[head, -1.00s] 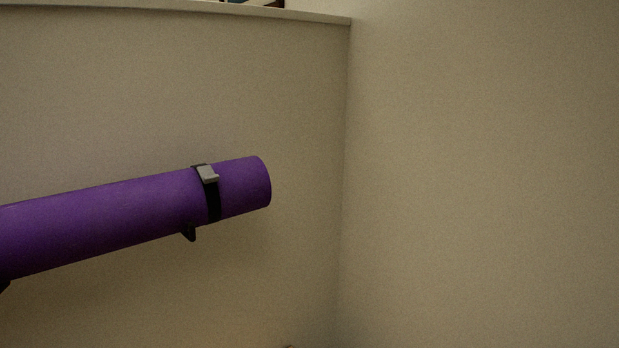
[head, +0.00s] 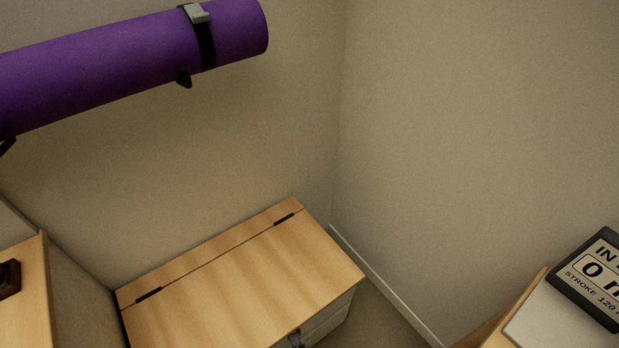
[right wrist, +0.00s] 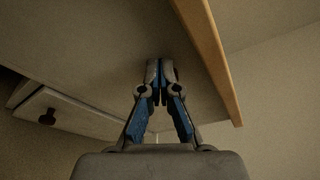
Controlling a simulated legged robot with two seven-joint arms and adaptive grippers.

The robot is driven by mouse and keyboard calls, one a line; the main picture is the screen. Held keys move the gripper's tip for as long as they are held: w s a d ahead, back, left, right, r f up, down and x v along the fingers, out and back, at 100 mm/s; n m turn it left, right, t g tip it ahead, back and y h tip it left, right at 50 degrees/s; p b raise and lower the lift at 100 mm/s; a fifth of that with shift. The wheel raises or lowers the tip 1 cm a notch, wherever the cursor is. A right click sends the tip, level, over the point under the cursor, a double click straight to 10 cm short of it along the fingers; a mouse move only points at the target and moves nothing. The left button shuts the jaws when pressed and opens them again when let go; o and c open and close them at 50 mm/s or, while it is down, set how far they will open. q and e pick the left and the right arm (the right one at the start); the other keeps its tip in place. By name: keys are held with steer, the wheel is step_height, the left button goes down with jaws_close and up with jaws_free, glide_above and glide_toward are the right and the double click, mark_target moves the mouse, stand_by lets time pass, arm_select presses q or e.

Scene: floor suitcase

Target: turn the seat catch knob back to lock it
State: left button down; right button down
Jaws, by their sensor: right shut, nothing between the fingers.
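The seat is a light wooden box (head: 245,285) with a hinged lid, at the bottom of the head view. A small grey-blue part (head: 295,339) shows at its front edge, cut by the frame; I cannot tell whether it is the catch or part of my gripper. I cannot make out the seat catch knob for certain. My right gripper (right wrist: 160,72) shows in the right wrist view, with its blue-padded fingers shut and empty, below a grey panel with a wooden edge (right wrist: 215,62). My left gripper is in neither view.
A purple rolled mat (head: 130,65) hangs on the wall, strapped. A wooden cabinet (head: 25,300) is at the lower left. A drawer front with a dark knob (right wrist: 47,117) shows in the wrist view.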

steer(key=shift+a+r, duration=0.1)
steer(key=d+p+v, duration=0.1)
steer(key=v, duration=0.5)
steer(key=shift+f, duration=0.35)
steer(key=shift+w, duration=0.1)
